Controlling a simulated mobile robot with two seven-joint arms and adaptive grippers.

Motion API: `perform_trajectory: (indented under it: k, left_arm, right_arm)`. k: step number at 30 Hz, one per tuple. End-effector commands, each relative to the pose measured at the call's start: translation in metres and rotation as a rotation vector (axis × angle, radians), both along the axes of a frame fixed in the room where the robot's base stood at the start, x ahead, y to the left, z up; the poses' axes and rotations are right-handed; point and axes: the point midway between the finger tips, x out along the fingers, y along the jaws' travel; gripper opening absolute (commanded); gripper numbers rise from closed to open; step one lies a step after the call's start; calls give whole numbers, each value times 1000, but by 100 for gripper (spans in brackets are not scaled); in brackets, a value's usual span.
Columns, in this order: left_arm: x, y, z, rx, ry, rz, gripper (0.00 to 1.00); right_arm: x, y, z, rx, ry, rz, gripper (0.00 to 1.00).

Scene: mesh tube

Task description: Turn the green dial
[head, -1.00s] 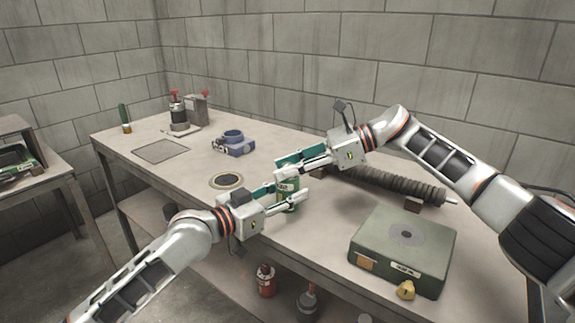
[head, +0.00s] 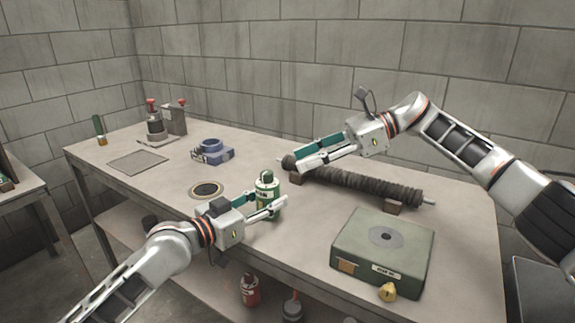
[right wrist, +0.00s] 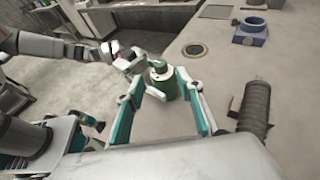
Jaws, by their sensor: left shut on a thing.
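A green canister (head: 266,187) with pale labels stands upright near the middle of the table; it also shows in the right wrist view (right wrist: 164,86). My left gripper (head: 266,206) is shut on the canister low down, its near finger in front of it. My right gripper (head: 298,153) is open and empty, up behind the canister and apart from it. In the right wrist view its fingers are spread, with the canister seen between them. A part on the canister's top shows, but I cannot tell whether it is a green dial.
A dark ribbed tube (head: 355,185) lies on supports behind the canister. A green box (head: 365,250) with a grey disc and a yellow padlock (head: 387,292) stands at the right. A round ringed plate (head: 206,189) and a blue fixture (head: 212,151) are to the left.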

Motion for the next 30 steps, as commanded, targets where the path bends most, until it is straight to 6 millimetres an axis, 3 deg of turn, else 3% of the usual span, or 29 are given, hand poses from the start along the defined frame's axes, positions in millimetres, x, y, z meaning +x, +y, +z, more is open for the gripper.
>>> perform_trajectory:
  k: [6, 17, 23, 30]
  left_arm:
    - [0, 0, -1, 1, 1, 0, 13]
    - [0, 0, -1, 1, 1, 0, 13]
    - [0, 0, -1, 1, 1, 0, 13]
    - [0, 0, -2, 1, 1, 0, 13]
  right_arm:
    - [0, -16, 5, -1, 1, 0, 37]
    - [0, -17, 6, 0, -1, -1, 37]
    - [5, -8, 3, 13, -64, -20, 37]
    - [13, 20, 6, 83, -219, -101, 37]
